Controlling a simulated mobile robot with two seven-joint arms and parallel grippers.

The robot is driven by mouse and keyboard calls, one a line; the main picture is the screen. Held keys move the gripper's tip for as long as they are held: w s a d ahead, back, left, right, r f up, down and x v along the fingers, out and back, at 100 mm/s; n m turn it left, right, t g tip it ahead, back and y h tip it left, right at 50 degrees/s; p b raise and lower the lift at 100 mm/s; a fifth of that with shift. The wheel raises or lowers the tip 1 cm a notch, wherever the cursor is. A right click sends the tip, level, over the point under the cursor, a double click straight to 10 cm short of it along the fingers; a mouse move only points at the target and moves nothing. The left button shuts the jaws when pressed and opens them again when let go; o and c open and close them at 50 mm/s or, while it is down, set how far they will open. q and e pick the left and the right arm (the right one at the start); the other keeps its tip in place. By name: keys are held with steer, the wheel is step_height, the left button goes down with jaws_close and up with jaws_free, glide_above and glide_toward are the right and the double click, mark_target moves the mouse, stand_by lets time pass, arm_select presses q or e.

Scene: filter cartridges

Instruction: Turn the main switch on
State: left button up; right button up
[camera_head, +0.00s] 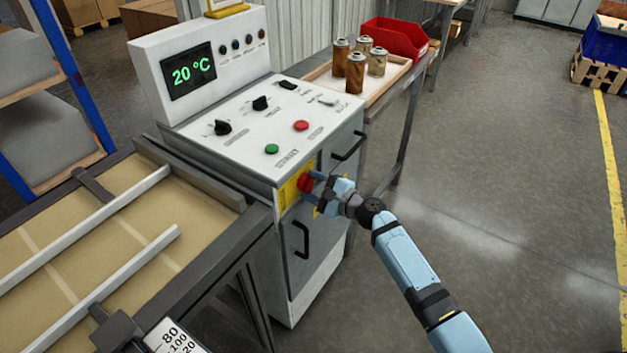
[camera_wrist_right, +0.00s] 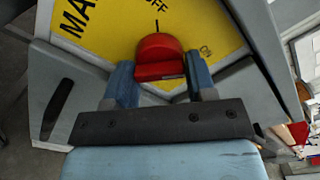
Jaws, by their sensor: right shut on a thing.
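The main switch is a red rotary knob (camera_head: 305,183) on a yellow plate (camera_head: 288,192) on the front of the white and grey control cabinet (camera_head: 300,265). My right gripper (camera_head: 313,184) is at the knob with its fingers on either side of it. In the right wrist view the red knob (camera_wrist_right: 160,58) sits between the two blue fingers of the gripper (camera_wrist_right: 158,82), which are shut on it. The plate (camera_wrist_right: 110,25) shows the letters "MA" and "FF", with a black mark above the knob. The left gripper is not in view.
The cabinet's top panel has black knobs, a green button (camera_head: 271,149) and a red button (camera_head: 301,125). A display (camera_head: 189,71) reads 20 °C. A conveyor-like table (camera_head: 255,222) stands left; cartridges (camera_head: 355,72) stand on a tray behind.

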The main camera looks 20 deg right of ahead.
steer(key=shift+m+p, duration=0.3)
steer(key=shift+m, duration=0.3)
steer(key=o, duration=0.9)
steer(key=shift+s, duration=0.1)
steer(key=v, duration=1.3)
steer(key=shift+s+d, duration=0.25)
steer(key=shift+f, duration=0.1)
